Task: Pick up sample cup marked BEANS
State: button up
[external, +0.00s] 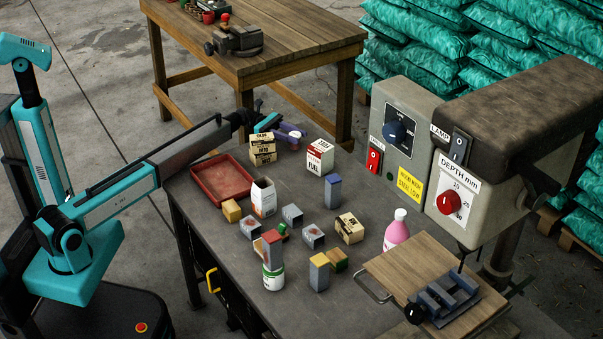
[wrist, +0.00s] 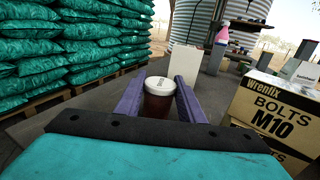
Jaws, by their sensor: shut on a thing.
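A dark brown sample cup (wrist: 159,106) with a white lid shows in the wrist view. Its lid (wrist: 160,84) carries small dark lettering that I cannot read for certain. My gripper (wrist: 160,93) has its two purple fingers on either side of the cup and is shut on it. In the external view my gripper (external: 290,131) is at the far edge of the dark workbench, behind the stacked bolt boxes.
Stacked BOLTS M10 boxes (external: 262,150) stand close to my gripper; they fill the right of the wrist view (wrist: 273,112). A white and red box (external: 320,158) is nearby. A red tray (external: 222,181), small blocks, a pink bottle (external: 397,230) and a drill press (external: 470,190) share the bench.

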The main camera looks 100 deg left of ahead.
aim_at(295, 134)
jog(key=shift+r, duration=0.1)
notch_tip(295, 134, up, 10)
jog(key=shift+f+p, duration=0.1)
jog(key=shift+p, duration=0.85)
